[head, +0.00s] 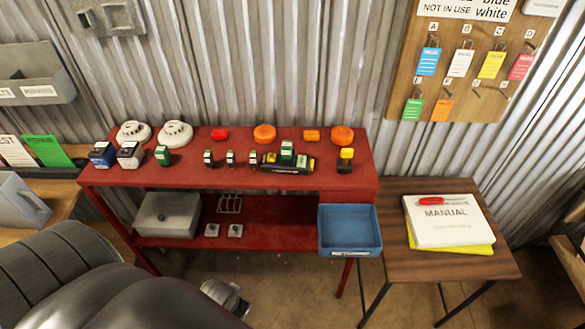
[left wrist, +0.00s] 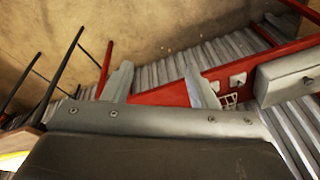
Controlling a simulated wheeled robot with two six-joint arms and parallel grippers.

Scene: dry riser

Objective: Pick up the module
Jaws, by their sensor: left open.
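Several small box-shaped modules stand along the red bench; I cannot tell which one the task means. A green-and-white module (head: 163,155) stands left of centre, beside a white one (head: 130,154) and a blue one (head: 102,154). Small dark-green modules (head: 208,158) stand in the middle. Another green module (head: 287,151) sits at a black holder (head: 288,168) with yellow parts. My left gripper (head: 232,297) is low in front of the bench, apart from all of these. Its two fingers (left wrist: 158,80) are spread and empty in the left wrist view. My right gripper is not in view.
The red bench (head: 345,183) also carries white and orange round detectors. A blue bin (head: 350,230) hangs at its front right. A grey box (head: 168,214) sits on the lower shelf. A wooden table (head: 390,265) with a manual (head: 448,220) stands right.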

